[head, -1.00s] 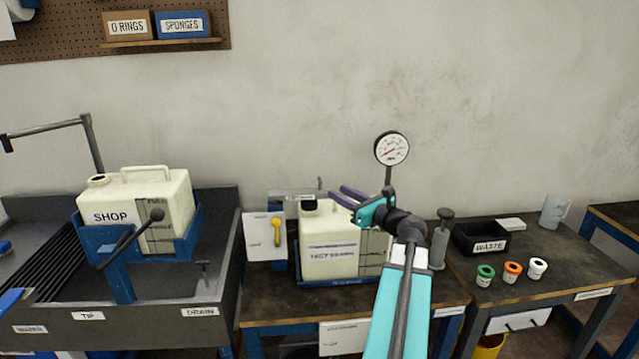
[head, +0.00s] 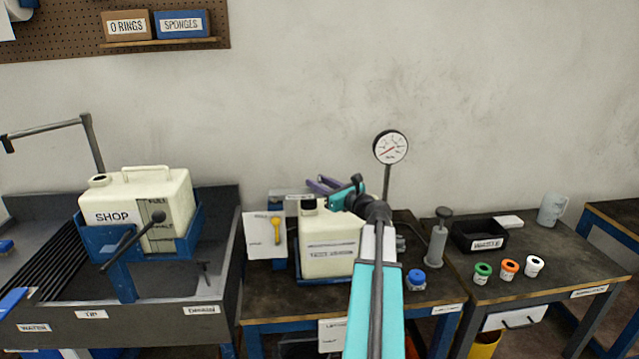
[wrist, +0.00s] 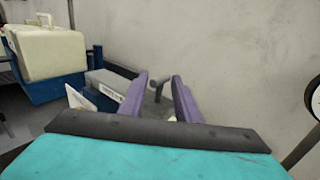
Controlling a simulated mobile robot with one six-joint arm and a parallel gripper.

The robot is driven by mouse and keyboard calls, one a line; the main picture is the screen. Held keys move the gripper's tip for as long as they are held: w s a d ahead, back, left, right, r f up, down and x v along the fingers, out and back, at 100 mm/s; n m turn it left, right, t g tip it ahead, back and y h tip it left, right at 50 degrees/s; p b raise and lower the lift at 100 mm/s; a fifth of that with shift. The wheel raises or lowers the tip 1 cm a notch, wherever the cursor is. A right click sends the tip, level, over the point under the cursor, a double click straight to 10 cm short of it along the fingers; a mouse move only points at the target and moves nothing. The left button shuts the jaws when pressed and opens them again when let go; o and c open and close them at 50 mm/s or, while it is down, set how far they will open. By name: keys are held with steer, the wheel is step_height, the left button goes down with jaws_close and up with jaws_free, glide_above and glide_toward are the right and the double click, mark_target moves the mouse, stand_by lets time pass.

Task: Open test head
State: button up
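My gripper (head: 318,185) is open, its purple fingers above the back of the cream test tank (head: 330,240) on the middle bench. In the wrist view my gripper (wrist: 156,88) has a grey rod with a knob or crossbar (wrist: 158,80) in the gap between its fingers. Whether the fingers touch it is unclear. A grey box-like part with a white label (wrist: 112,85) lies to its left and may be the test head. In the head view my gripper and arm largely cover this part.
A white panel with a yellow lever (head: 277,230) stands left of the tank. A pressure gauge (head: 391,147) rises behind my arm. A blue-capped item (head: 415,279) sits to the right.

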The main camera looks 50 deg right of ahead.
jaws_close()
steer(key=shift+s+d+r, duration=0.15)
steer(key=shift+d, duration=0.05)
